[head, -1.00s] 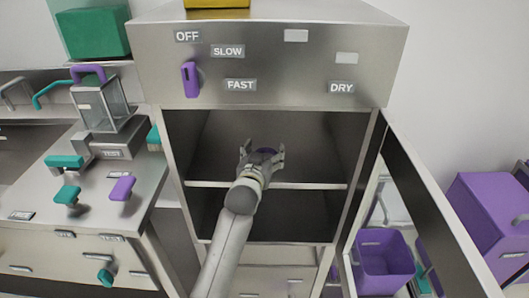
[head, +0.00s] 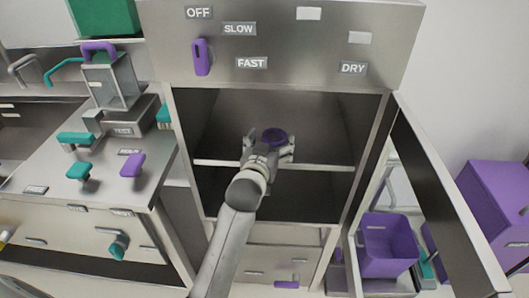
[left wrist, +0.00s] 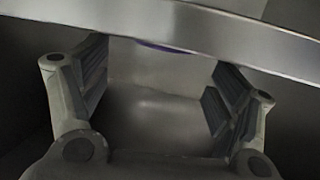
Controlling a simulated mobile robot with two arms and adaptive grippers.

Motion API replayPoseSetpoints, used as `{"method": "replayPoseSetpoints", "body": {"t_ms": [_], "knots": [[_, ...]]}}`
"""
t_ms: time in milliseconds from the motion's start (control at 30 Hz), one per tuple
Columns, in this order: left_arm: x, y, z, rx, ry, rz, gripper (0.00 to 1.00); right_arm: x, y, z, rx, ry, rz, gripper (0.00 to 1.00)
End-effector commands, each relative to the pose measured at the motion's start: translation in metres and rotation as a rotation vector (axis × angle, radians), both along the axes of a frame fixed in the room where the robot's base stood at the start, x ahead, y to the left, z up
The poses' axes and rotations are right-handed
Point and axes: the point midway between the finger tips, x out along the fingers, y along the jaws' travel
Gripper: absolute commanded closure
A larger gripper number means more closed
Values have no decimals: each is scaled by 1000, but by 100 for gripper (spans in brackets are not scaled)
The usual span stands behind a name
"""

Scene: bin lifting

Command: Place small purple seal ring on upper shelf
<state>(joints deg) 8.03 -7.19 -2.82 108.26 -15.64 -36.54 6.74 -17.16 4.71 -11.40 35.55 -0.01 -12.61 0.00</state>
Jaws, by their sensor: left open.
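The small purple seal ring (head: 274,137) is at the upper shelf (head: 215,163) of the open steel cabinet, a little back from its front edge. My left gripper (head: 269,147) is open in front of the ring, with its fingers apart at the shelf front. In the left wrist view, the spread fingers (left wrist: 160,95) have nothing between them. The shelf's metal front edge crosses the top there, and only a thin purple sliver of the ring (left wrist: 165,47) shows below it. My right gripper is not in view.
The cabinet door (head: 450,190) stands open on the right. A purple bin (head: 387,250) is beside it. A steel counter (head: 60,190) with purple and teal handles is on the left. The lower compartment (head: 300,195) looks empty.

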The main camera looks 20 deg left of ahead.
Motion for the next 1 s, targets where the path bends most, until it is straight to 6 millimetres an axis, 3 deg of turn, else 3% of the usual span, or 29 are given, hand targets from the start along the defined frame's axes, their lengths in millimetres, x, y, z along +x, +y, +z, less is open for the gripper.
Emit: {"method": "replayPoseSetpoints", "body": {"t_ms": [200,400,1000], "knots": [[-38,-2,8,-3,-3,1,17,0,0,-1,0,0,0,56],[-60,-4,12,-1,-5,1,17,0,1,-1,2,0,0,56],[-66,-4,15,-1,-7,2,17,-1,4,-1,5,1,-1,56]]}}
